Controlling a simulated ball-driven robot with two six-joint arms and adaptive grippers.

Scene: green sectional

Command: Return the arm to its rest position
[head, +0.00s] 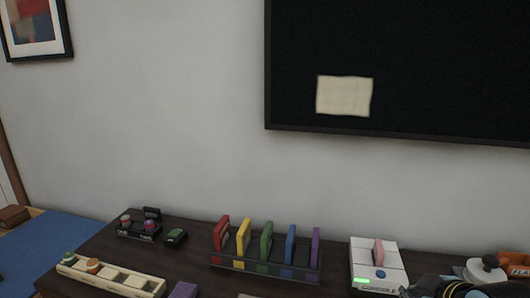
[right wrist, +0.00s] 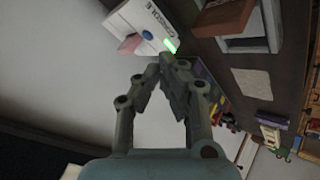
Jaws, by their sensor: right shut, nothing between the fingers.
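My right gripper (right wrist: 172,62) shows in the right wrist view with its fingertips together and nothing between them. The white console (right wrist: 150,22) with its lit green strip lies just beyond the fingertips; I cannot tell the gap. In the head view, dark parts that look like my right arm (head: 455,288) cut into the bottom right corner, beside the console (head: 378,264). A pink cartridge (head: 378,252) stands upright in the console. My left gripper is in neither view.
A rack (head: 262,267) holds red, yellow, green, blue and purple cartridges upright on the dark table. A cream tray (head: 120,280) and a small black holder (head: 138,231) stand to the left. A white lidded thing (head: 485,271) and an orange box (head: 513,263) stand right.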

